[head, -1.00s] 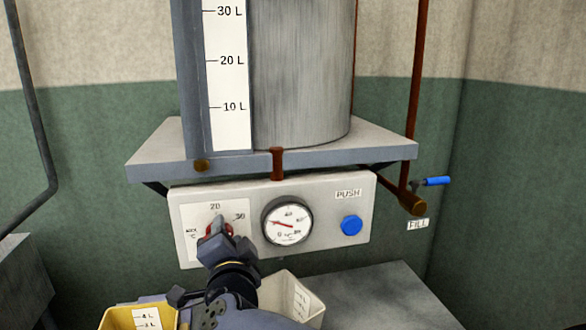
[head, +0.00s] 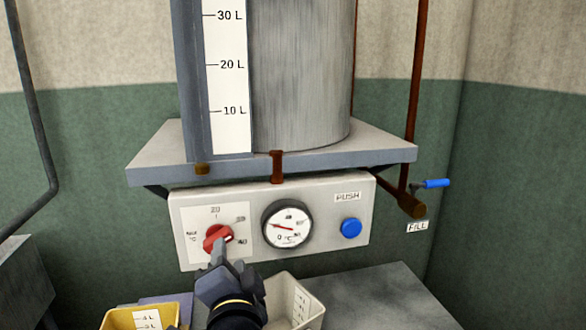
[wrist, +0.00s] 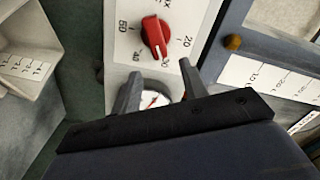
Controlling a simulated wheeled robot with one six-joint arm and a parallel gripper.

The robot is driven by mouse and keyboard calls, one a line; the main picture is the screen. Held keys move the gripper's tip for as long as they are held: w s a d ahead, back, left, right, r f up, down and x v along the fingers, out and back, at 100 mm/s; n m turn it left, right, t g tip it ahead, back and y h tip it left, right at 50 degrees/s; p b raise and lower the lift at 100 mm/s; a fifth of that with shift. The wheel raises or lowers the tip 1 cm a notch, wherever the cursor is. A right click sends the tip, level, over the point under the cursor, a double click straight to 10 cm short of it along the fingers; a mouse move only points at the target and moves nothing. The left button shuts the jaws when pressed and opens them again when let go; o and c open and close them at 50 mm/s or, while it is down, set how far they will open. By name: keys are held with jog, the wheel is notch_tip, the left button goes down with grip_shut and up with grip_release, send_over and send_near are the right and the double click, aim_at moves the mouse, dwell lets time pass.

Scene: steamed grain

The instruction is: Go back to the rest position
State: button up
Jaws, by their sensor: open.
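My gripper (head: 219,252) is in front of the control panel (head: 340,240), just below the red knob (head: 217,238). The wrist view shows my gripper (wrist: 157,85) open, with its two fingers apart and nothing between them. The red knob also shows in the wrist view (wrist: 155,35), beyond the fingertips and clear of them.
A blue push button (head: 351,228) is at the panel's right. A metal tank (head: 300,80) stands on the shelf (head: 380,151) above. A yellow container (head: 170,312) and a white one (head: 312,302) stand below. A blue-handled tap (head: 436,184) is at right.

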aim_at(224, 235)
jog(key=x, duration=0.7)
jog(key=shift+b, duration=0.35)
jog(key=shift+r+n+p, duration=0.3)
jog(key=shift+n+p, duration=0.1)
jog(key=shift+p, duration=0.25)
jog(key=shift+s+a+r+n+p, duration=0.1)
jog(key=shift+a+r+n+p, duration=0.1)
jog(key=shift+n+p, duration=0.75)
jog(key=shift+a+n+p, duration=0.2)
jog(key=shift+n+p, duration=1)
jog(key=shift+n, duration=0.55)
jog(key=shift+f, duration=0.15)
